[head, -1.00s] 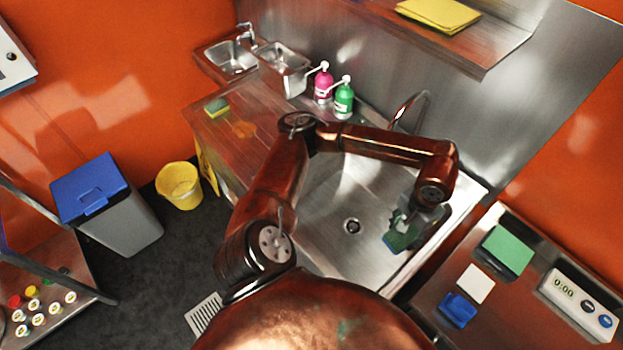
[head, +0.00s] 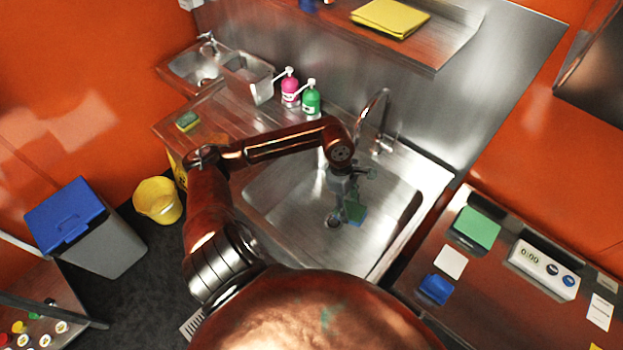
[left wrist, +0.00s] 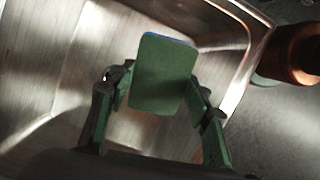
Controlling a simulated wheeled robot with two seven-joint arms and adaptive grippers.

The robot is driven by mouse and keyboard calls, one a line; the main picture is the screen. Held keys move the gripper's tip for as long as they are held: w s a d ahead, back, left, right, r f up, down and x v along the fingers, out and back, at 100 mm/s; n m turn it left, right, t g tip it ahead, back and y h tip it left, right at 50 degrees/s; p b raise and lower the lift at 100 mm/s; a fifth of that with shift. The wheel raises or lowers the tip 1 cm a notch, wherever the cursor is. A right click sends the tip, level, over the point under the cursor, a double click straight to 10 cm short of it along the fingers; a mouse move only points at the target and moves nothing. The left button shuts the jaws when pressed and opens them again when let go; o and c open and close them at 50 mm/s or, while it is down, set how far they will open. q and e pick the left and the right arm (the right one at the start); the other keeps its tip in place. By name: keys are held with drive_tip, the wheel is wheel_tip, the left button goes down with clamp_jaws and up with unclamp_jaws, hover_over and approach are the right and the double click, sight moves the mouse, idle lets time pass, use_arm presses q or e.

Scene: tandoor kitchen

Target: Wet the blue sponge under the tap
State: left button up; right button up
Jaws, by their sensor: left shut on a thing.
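My left gripper (head: 346,204) is shut on the blue sponge (head: 356,213), which shows a green face. In the left wrist view the gripper (left wrist: 158,92) has a finger on each side of the sponge (left wrist: 163,75), and a thin blue strip shows along its top edge. The sponge hangs over the sink basin (head: 285,205), close to the drain in the picture. The curved metal tap (head: 381,100) stands at the back of the sink, behind the gripper and apart from it. No water is visible from the tap. My right gripper is not in view.
Pink (head: 290,90) and green (head: 311,99) pump bottles stand left of the tap. A yellow-green sponge (head: 188,121) lies on the left counter. A shelf (head: 440,40) with a yellow cloth juts out above. The right counter holds a scale (head: 543,268) and a blue item (head: 436,289).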

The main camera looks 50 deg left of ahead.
use_arm(q)
drive_tip(key=s+a+r+n+t+y+p, duration=0.1)
drive_tip(key=s+a+r+n+t+p, duration=0.15)
drive_tip(key=a+n, duration=0.45)
drive_tip(key=s+a+r+n+t+y+p, duration=0.1)
drive_tip(key=a+n+t+y, duration=0.15)
drive_tip(key=a+n, duration=0.45)
drive_tip(key=w+d+f+n+b, duration=0.2)
drive_tip(key=w+b, duration=0.4)
drive_tip(key=w, duration=0.7)
drive_tip(key=shift+w+f+h, duration=0.25)
drive_tip(key=shift+w+h, duration=0.1)
drive_tip(key=shift+s, duration=0.1)
drive_tip(key=s+p, duration=0.1)
drive_tip(key=s, duration=0.7)
idle(0.6)
